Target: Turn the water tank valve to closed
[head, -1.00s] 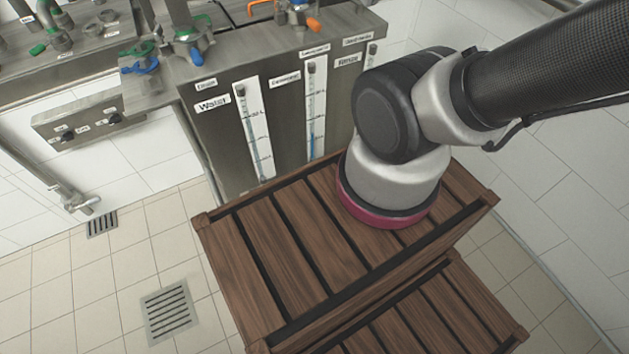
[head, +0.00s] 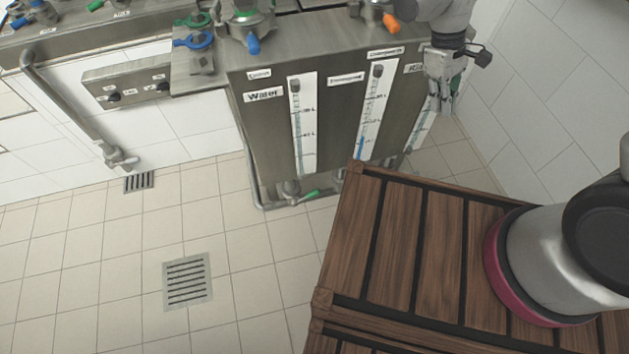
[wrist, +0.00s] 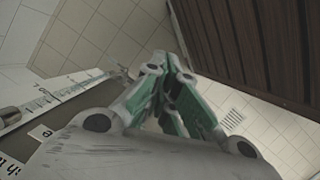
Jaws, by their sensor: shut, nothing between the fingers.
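The steel tank unit (head: 335,125) stands at the back. Its "Water" label (head: 264,95) is beside a level gauge (head: 303,125). A valve with a green handle (head: 311,194) sits low on the front under the Water gauge. A valve with a blue handle (head: 253,43) is on top above the Water section. I cannot tell open or closed from either handle. My gripper (head: 446,100) points down before the rightmost gauge, right of the Water section and apart from both valves. In the wrist view its green-padded fingers (wrist: 178,105) are shut and empty.
A pipe (head: 75,110) and a switch panel (head: 130,88) are on the left wall. Floor with a drain grate (head: 187,281) is clear at left and centre.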

